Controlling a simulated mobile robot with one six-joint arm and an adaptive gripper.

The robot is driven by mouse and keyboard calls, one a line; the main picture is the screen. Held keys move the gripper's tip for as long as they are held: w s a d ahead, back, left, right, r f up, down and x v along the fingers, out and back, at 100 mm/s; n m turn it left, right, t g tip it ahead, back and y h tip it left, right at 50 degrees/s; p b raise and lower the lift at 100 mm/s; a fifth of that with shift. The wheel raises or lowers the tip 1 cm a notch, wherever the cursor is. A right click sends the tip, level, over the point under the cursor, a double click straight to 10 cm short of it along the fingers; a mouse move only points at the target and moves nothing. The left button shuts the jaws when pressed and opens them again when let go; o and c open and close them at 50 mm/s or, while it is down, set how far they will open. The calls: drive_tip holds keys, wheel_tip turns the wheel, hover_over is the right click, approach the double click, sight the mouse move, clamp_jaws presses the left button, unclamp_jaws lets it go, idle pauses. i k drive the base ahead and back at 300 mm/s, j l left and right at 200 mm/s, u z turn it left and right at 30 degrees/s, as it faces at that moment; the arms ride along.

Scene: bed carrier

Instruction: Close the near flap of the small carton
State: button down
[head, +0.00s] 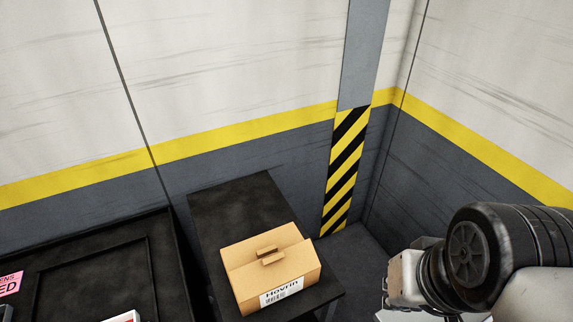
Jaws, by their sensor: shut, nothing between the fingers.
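The small carton (243,266) is tan cardboard and stands on a black stand at the lower middle of the head view. A white label reading "Hovrin" (281,292) is on the near face. My arm is at the lower right, apart from the carton. My gripper's fingers do not show in this view.
The black stand (231,204) has bare top behind the carton. A black tray-like surface (100,275) lies left, with a pink label (10,284) and a partly cut-off red-and-white item (124,317). Walls close in behind and right, with a striped post (345,170) at the corner.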

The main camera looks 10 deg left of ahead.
sight(252, 281)
drive_tip(key=j, duration=0.55)
drive_tip(key=k+j, duration=0.15)
drive_tip(key=j, duration=0.9)
drive_tip(key=k+z, duration=0.05)
